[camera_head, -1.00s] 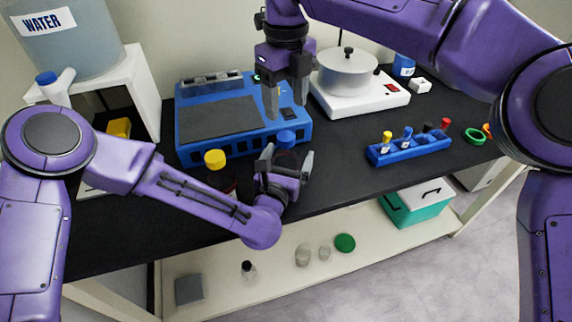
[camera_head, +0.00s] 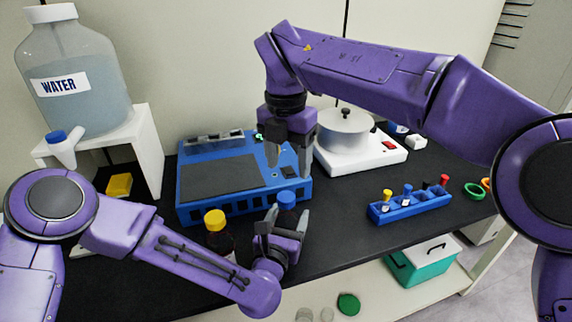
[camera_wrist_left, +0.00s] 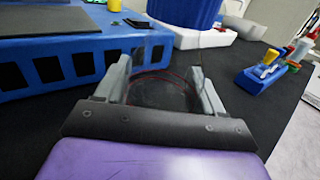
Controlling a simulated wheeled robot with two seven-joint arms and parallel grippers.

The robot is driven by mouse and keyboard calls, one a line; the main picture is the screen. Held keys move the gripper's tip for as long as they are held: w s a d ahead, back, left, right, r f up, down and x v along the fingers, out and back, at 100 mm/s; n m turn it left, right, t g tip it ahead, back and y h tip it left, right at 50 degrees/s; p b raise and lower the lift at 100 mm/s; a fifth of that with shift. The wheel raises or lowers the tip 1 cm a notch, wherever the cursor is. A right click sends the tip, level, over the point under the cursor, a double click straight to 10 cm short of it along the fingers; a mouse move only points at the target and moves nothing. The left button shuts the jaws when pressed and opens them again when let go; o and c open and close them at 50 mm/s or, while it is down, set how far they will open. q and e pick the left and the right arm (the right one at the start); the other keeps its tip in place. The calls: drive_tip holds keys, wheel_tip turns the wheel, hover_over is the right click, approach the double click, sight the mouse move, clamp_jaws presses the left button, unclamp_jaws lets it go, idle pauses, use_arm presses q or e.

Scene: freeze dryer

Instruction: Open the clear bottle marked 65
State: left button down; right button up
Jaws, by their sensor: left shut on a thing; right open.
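A clear bottle with a blue cap (camera_head: 287,197) stands upright at the front of the black bench. My left gripper (camera_head: 287,222) is shut on its body from the front. In the left wrist view, the see-through body (camera_wrist_left: 160,92) with a thin red outline sits between the fingers, below the large blue cap (camera_wrist_left: 186,10). I cannot read a 65 on it. My right gripper (camera_head: 288,168) is open and empty, pointing down just above the blue cap, apparently apart from it.
A dark bottle with a yellow cap (camera_head: 215,219) stands close to the left. Behind is a blue device (camera_head: 245,193). A hot plate with a pot (camera_head: 342,135) and a blue rack of small vials (camera_head: 411,206) are to the right. A water jug (camera_head: 75,85) stands back left.

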sight(286, 196)
drive_tip(key=m, duration=0.6)
drive_tip(key=shift+m, duration=0.3)
drive_tip(key=m, duration=0.3)
drive_tip(key=shift+f, duration=0.15)
drive_tip(key=m, duration=0.6)
drive_tip(key=shift+a+f, duration=0.1)
drive_tip(key=m, duration=0.5)
drive_tip(key=shift+a+m, duration=0.1)
drive_tip(key=shift+m, duration=0.2)
drive_tip(key=shift+f+m, duration=0.1)
drive_tip(key=shift+m, duration=0.2)
wheel_tip(286, 196, down, 8)
drive_tip(key=shift+r, duration=0.1)
drive_tip(key=c, duration=1.1)
